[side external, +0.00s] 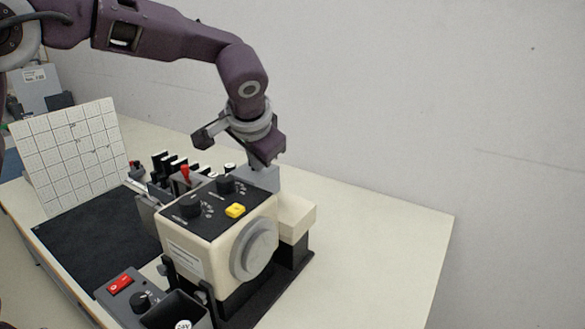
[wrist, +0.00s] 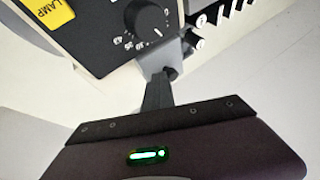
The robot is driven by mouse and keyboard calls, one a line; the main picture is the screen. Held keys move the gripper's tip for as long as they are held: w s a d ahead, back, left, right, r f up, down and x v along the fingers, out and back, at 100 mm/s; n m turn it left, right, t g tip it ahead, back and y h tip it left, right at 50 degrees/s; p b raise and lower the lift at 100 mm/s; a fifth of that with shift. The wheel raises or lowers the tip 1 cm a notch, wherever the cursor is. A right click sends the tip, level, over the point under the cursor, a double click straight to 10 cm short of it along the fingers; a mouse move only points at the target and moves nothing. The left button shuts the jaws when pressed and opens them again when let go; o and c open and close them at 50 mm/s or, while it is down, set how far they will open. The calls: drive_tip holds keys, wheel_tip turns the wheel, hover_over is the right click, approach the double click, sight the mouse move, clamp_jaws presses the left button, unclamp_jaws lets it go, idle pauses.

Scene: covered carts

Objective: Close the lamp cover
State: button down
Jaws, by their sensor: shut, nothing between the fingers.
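A cream machine box (side external: 188,258) with a black top panel stands on a black base. A round grey disc (side external: 254,250) sits on the box's right face, and a grey block (side external: 266,180) rises behind the box. I cannot tell which part is the lamp cover or how far it is open. My gripper (side external: 264,163) is shut and empty, pointing down by the grey block. In the wrist view its dark fingers (wrist: 160,88) are together beside a knob (wrist: 146,18); contact is unclear.
A control box (side external: 150,300) with a red switch stands in front. Several black and red levers (side external: 178,170) rise behind the machine. The table (side external: 385,235) is clear at right.

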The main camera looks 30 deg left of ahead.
drive_tip(key=d, duration=0.2)
drive_tip(key=shift+s+d, duration=0.4)
drive_tip(key=d+v, duration=0.1)
drive_tip(key=v, duration=1)
drive_tip(key=s+a+h, duration=0.2)
drive_tip(key=s+a, duration=0.5)
drive_tip(key=s, duration=0.1)
drive_tip(key=s+a+f+n+h, duration=0.1)
drive_tip(key=s+f, duration=0.3)
drive_tip(key=s, duration=0.5)
drive_tip(key=s+a+f+h, duration=0.1)
drive_tip(key=s+f, duration=0.3)
drive_tip(key=s, duration=0.5)
drive_tip(key=shift+s+a+f+n, duration=0.25)
drive_tip(key=shift+s+a+n, duration=0.05)
drive_tip(key=shift+a+n, duration=0.1)
